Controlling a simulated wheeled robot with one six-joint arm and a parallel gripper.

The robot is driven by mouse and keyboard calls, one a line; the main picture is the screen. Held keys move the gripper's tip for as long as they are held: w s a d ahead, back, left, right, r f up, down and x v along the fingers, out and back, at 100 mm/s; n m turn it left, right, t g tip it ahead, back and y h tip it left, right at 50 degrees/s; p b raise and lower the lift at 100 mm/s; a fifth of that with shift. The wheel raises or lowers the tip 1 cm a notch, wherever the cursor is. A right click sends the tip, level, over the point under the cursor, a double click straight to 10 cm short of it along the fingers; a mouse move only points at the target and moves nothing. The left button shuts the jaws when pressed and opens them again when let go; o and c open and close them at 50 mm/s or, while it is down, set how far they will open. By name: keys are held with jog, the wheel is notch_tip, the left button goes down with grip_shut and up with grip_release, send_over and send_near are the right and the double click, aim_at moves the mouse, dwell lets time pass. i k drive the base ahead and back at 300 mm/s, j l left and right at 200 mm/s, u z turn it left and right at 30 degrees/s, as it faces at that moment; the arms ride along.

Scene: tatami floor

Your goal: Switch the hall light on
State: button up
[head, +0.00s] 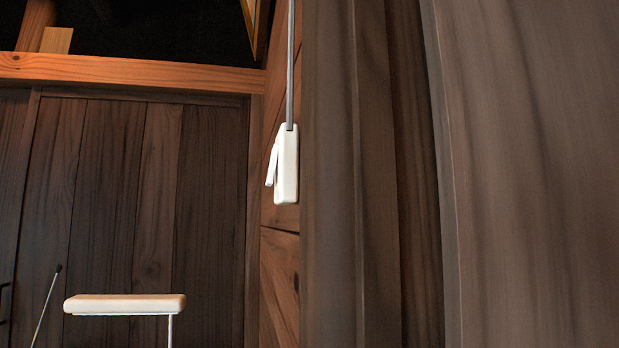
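I cannot tell from the lever alone whether the light is on. No lamp shows. My gripper is not in view.
A large dark wooden post or panel (530,180) fills the right side, close to me. A white slab on a thin post (125,303) stands at lower left, beside a thin dark-tipped rod (48,303). A plank wall (110,190) under an orange beam (130,73) closes the back.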

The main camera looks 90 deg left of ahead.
aim_at(273, 161)
jog(key=k+j+u, duration=0.15)
jog(key=k+j, duration=1)
jog(key=k+u, duration=0.15)
jog(key=u, duration=1.15)
